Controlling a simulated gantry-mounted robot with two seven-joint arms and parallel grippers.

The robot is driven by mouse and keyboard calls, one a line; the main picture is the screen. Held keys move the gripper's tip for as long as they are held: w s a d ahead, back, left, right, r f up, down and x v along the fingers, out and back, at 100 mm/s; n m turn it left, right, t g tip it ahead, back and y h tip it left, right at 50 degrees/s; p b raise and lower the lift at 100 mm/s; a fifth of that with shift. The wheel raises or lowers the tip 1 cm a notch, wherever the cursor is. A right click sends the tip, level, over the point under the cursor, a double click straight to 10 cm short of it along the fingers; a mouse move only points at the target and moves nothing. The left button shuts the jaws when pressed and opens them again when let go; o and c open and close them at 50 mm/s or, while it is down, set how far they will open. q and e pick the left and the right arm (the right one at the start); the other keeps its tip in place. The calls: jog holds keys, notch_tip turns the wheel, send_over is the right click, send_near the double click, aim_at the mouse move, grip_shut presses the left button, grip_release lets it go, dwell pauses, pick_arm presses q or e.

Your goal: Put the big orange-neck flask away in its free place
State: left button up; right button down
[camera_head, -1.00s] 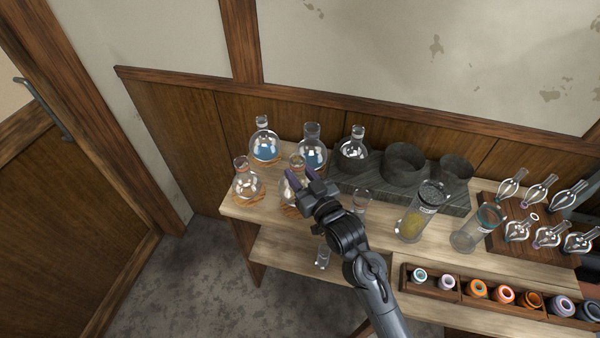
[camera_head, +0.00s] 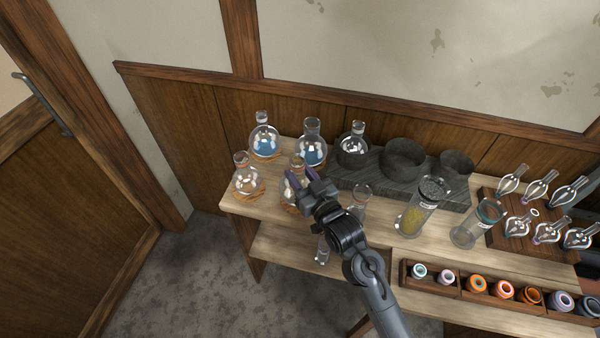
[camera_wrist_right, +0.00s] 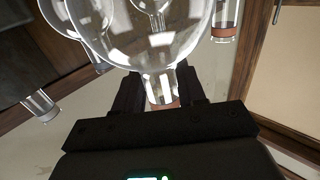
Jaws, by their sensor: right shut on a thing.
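My right gripper (camera_head: 300,180) is at the front of the flask group on the left of the bench. It is shut on the neck of a clear round flask (camera_head: 295,168), partly hidden by the fingers in the head view. In the right wrist view this flask's bulb (camera_wrist_right: 140,35) fills the top, with its neck between the fingers and an orange tint near its end. I cannot tell whether the flask is clear of the bench. The dark stone stand (camera_head: 385,182) at the back has two empty cups, a middle one (camera_head: 404,160) and a right one (camera_head: 452,171). My left gripper is not in view.
Blue-liquid flasks (camera_head: 265,142) (camera_head: 312,152) stand behind, and another round flask (camera_head: 246,181) stands left. A clear flask (camera_head: 353,147) sits in the stand's left cup. Glass cylinders (camera_head: 422,207) stand right of my arm. A box of coloured rings (camera_head: 440,285) lines the front.

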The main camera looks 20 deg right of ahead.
jog(key=shift+f, duration=0.4)
dwell(0.3)
jog(key=c, duration=0.6)
grip_release()
jog(key=shift+o, duration=0.2)
jog(key=shift+f, duration=0.1)
jog(key=shift+s+d+p, duration=0.1)
jog(key=shift+s+p, duration=0.2)
jog(key=shift+s, duration=0.35)
jog(key=s+d+p, duration=0.1)
jog(key=s, duration=0.8)
jog(key=shift+s+d+p, duration=0.15)
jog(key=shift+d+p, duration=0.05)
jog(key=shift+p, duration=0.1)
